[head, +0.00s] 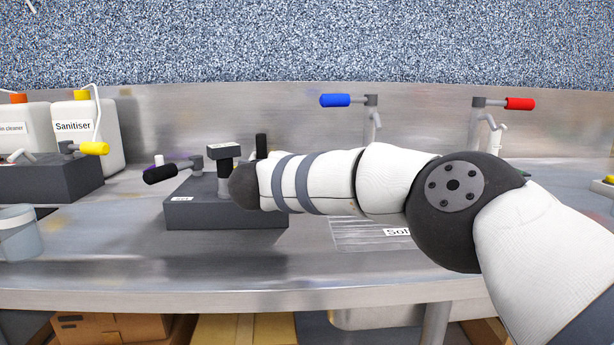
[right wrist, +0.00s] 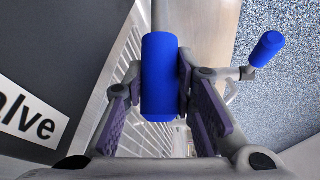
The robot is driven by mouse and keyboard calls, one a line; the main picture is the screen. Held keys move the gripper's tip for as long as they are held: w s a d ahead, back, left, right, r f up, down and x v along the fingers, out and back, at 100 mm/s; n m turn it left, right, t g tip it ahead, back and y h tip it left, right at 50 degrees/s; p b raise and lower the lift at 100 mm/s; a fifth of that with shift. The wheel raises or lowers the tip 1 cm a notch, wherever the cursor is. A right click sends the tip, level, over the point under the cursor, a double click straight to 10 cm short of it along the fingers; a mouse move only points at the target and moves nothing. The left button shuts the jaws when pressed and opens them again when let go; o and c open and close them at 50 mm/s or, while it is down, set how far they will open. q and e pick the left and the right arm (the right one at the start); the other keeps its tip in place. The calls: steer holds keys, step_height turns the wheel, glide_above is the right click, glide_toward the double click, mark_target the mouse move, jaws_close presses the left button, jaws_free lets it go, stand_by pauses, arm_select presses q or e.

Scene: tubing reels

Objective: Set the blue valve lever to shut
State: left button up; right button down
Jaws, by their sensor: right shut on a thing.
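A blue valve lever (right wrist: 160,75), a thick blue cylinder, stands between the purple finger pads of my right gripper (right wrist: 163,118) in the right wrist view. The gripper is shut on it. A dark block (right wrist: 60,50) with a label ending "alve" is close beside them. In the head view my right arm reaches in from the right across the bench and hides the gripper and this lever. The lever's pivot and its angle on the valve are hidden. My left gripper is not in view.
A wall tap with a blue handle (head: 336,100) also shows in the right wrist view (right wrist: 267,48). A red-handled tap (head: 519,104) is to its right. A black lever (head: 160,174) sits by a dark block (head: 215,214). A yellow lever (head: 94,149) and white jugs (head: 88,135) are left.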

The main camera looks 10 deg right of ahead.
steer(key=shift+a+f+m+g+h, duration=0.15)
steer(key=shift+a+m+g+h, duration=0.1)
steer(key=shift+m+g+h, duration=0.05)
steer(key=c, duration=1.3)
jaws_free()
